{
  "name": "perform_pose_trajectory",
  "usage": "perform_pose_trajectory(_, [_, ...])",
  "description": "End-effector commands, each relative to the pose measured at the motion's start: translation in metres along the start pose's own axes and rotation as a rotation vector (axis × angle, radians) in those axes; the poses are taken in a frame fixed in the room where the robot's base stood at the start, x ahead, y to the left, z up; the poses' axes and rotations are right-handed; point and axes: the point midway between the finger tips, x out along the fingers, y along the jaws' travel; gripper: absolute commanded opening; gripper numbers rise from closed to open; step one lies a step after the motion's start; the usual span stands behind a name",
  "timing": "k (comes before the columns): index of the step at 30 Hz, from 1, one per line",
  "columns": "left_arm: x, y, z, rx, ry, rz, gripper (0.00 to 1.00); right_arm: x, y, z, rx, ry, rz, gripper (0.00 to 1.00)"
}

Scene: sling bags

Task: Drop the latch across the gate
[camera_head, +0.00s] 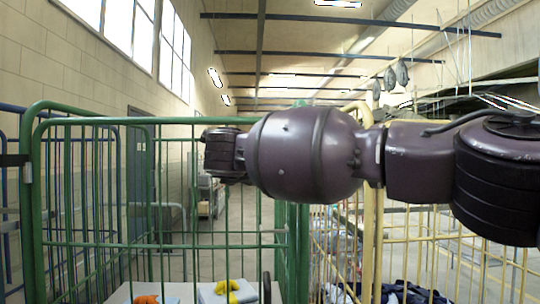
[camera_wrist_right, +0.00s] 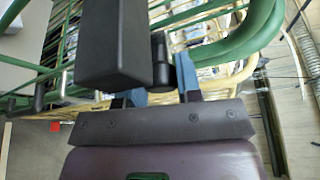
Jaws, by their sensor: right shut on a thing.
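A green tubular cage with wire bars (camera_head: 34,200) fills the left of the head view; I take its barred front as the gate. My right arm crosses in front of its upper right corner, and my right gripper is not clearly seen there. In the right wrist view, my right gripper (camera_wrist_right: 160,76) is shut on a black piece (camera_wrist_right: 117,42), a block with a short dark cylinder, which appears to be the latch. It lies beside the curved green top tubes (camera_wrist_right: 255,32). The block hides part of one finger. Whether it crosses the gate cannot be told. My left gripper is not in view.
A yellow cage (camera_head: 379,240) stands to the right of the green one, with dark cloth items (camera_head: 415,292) inside. Yellow items (camera_head: 230,286) and an orange one (camera_head: 147,299) lie low in the green cage. A blue frame (camera_head: 8,210) stands at far left.

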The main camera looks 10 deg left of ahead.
Motion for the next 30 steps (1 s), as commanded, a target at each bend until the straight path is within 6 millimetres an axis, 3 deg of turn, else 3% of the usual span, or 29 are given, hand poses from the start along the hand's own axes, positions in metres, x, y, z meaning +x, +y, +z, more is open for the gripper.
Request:
perform_pose_trajectory(12, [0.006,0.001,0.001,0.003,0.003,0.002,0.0,0.001,0.026,-0.003,-0.219,0.002,-0.091,0.0])
perform_pose_trajectory(30, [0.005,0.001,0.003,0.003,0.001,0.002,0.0,0.001,0.032,-0.004,-0.269,0.0,-0.109,0.0])
